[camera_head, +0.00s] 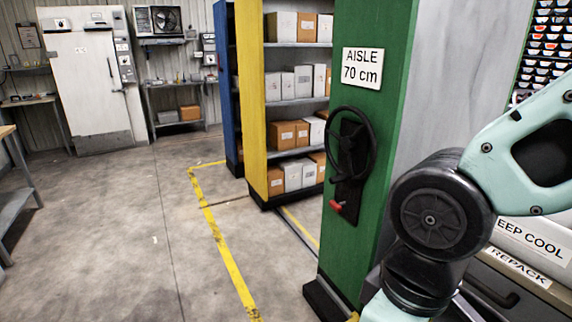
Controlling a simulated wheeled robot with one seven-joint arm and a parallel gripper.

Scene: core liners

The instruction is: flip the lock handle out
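The lock handle appears to be the small red-tipped lever (336,206) low on the black mounting plate, on the end panel of the green mobile shelf (356,95). It sits below a black handwheel (370,150). The red end points left and slightly down; how far it stands out from the plate is hard to tell. My arm crosses the right side of the view, to the right of the handle and apart from it. My gripper is outside the frame.
Yellow (249,100) and blue (224,80) shelf units stand left of the green one, with boxes on the yellow unit's shelves. A yellow line (222,250) marks the floor. Open concrete floor lies to the left. A drawer cabinet (520,285) is close at right.

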